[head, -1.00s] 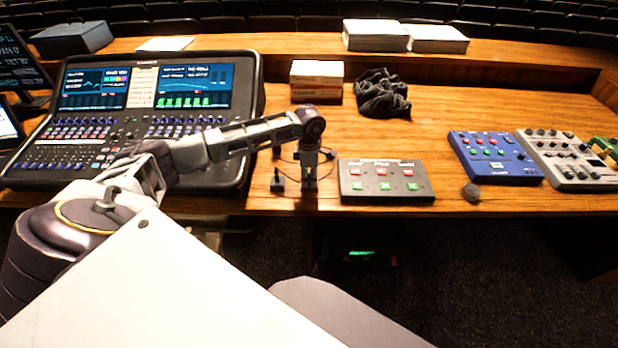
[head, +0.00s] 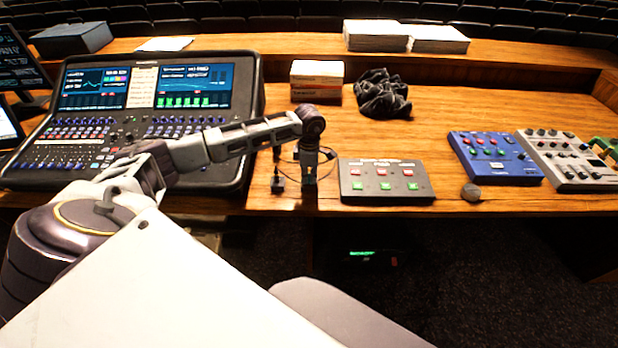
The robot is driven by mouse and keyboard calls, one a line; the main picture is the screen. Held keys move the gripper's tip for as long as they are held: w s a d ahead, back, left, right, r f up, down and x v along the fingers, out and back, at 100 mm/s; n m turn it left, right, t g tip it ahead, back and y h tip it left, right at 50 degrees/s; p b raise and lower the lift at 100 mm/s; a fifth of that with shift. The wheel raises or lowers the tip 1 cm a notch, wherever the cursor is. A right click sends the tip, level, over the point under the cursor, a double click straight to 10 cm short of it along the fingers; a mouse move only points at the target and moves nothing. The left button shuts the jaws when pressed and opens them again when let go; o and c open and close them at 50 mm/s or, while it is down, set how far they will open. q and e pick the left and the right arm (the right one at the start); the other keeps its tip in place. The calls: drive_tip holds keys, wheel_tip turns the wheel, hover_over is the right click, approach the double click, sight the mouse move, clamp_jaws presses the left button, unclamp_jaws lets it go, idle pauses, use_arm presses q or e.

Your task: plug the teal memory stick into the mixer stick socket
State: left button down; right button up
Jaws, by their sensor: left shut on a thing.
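The mixer (head: 247,110) is the large dark desk at the left, with two lit screens and rows of faders and knobs. My left arm reaches across its front right part. My left gripper (head: 309,186) points down at the desk just right of the mixer, close to the wood near the front edge. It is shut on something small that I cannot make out. The teal memory stick cannot be told apart in this view, and the stick socket on the mixer is not discernible. My right gripper is not in view.
A small dark object (head: 278,184) with a thin cable stands just left of the gripper.

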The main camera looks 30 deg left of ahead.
use_arm(q)
drive_tip(key=shift+r, duration=0.25)
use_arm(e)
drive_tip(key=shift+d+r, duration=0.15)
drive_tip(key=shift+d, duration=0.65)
use_arm(q)
drive_tip(key=shift+r, duration=0.15)
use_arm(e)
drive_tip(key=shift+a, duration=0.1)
use_arm(q)
drive_tip(key=shift+r+p, duration=0.45)
drive_tip(key=shift+r, duration=0.25)
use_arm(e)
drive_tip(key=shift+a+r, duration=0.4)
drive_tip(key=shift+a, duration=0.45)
use_arm(q)
drive_tip(key=shift+r, duration=0.1)
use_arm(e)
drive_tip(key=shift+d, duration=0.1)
use_arm(q)
drive_tip(key=shift+r+p, duration=0.35)
drive_tip(key=shift+r, duration=0.15)
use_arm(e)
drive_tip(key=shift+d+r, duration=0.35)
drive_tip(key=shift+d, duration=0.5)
use_arm(q)
drive_tip(key=shift+r, duration=0.2)
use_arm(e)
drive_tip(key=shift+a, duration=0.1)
